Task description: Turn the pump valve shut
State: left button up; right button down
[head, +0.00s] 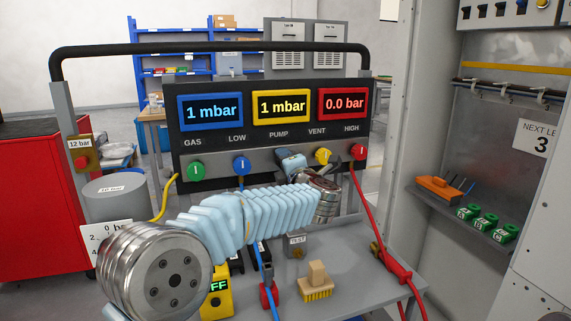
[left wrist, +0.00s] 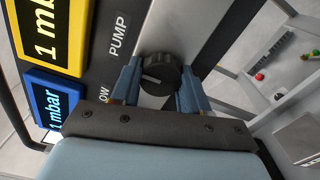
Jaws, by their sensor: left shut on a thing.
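The pump valve is a round black knob (left wrist: 161,74) on the grey strip below the PUMP label, clear in the left wrist view. A short pale mark shows on its face. My left gripper (left wrist: 158,84) has one blue finger on each side of the knob and is shut on it. In the head view my left arm reaches across to the panel, and the left gripper (head: 289,162) is at the strip under PUMP, hiding the knob. The pump display (head: 282,106) reads 1 mbar. My right gripper is not in view.
Green (head: 196,168), blue (head: 241,165), yellow (head: 323,156) and red (head: 359,151) knobs share the strip. A red hose (head: 366,208) hangs at the right. A brush (head: 316,283) and a TEST block (head: 297,244) stand on the cart top. A black handle bar (head: 215,48) arches above.

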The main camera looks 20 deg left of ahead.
pick_arm(q)
jog(key=shift+f, duration=0.25)
jog(key=o, duration=1)
jog(key=shift+o, duration=0.2)
jog(key=shift+r, duration=0.15)
jog(key=b+v, duration=0.3)
jog(key=v, duration=1)
jog(key=shift+s+d, duration=0.25)
jog(key=shift+s, duration=0.1)
